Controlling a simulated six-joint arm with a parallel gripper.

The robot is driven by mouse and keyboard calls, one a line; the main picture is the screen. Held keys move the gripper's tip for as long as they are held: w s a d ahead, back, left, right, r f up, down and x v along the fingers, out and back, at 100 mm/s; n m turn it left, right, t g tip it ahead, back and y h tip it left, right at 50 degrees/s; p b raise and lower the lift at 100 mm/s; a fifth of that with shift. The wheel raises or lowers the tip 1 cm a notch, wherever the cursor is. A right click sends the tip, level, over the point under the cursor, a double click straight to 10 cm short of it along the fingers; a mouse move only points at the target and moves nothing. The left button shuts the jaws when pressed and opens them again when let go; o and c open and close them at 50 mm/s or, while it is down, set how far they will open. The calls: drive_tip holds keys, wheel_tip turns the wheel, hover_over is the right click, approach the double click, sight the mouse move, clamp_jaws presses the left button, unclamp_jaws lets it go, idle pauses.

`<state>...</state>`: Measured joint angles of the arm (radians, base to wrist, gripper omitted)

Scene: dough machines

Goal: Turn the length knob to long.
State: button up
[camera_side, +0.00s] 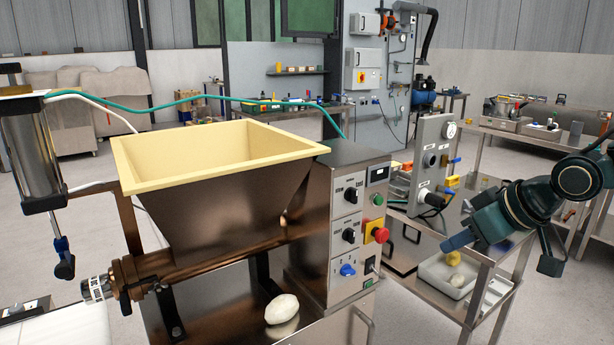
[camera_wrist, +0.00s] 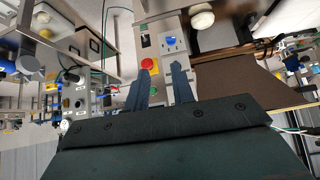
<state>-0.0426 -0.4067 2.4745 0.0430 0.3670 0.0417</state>
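The machine's control panel (camera_side: 345,215) carries an upper black knob (camera_side: 350,195), a lower black knob (camera_side: 349,236) and a blue knob (camera_side: 347,270). The labels are too small to read, so I cannot tell which knob is for length. The blue knob also shows in the wrist view (camera_wrist: 171,41), beyond the fingertips; the black knobs are not clear there. My gripper (camera_side: 458,241) is right of the panel in the side view, well apart from it. In the wrist view its two dark fingers (camera_wrist: 162,68) are spread with nothing between them.
A red stop button (camera_side: 380,235) juts out beside the knobs, with a green button (camera_side: 378,199) above. A cream hopper (camera_side: 215,150) sits left of the panel. A dough piece (camera_side: 282,308) lies below. A steel side table (camera_side: 470,268) with a tray (camera_side: 446,277) stands near my gripper.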

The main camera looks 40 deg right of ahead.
sight(354, 237)
drive_tip(key=w+a+f+t, duration=0.1)
drive_tip(key=w+f+t, duration=0.1)
drive_tip(key=w, duration=0.5)
drive_tip(key=w+a+f+t, duration=0.1)
drive_tip(key=w+f, duration=0.3)
drive_tip(key=w, duration=0.4)
drive_tip(key=shift+t, duration=0.5)
drive_tip(key=shift+a, duration=0.1)
drive_tip(key=shift+w+f, duration=0.15)
drive_tip(key=shift+x, duration=3.1)
clamp_jaws()
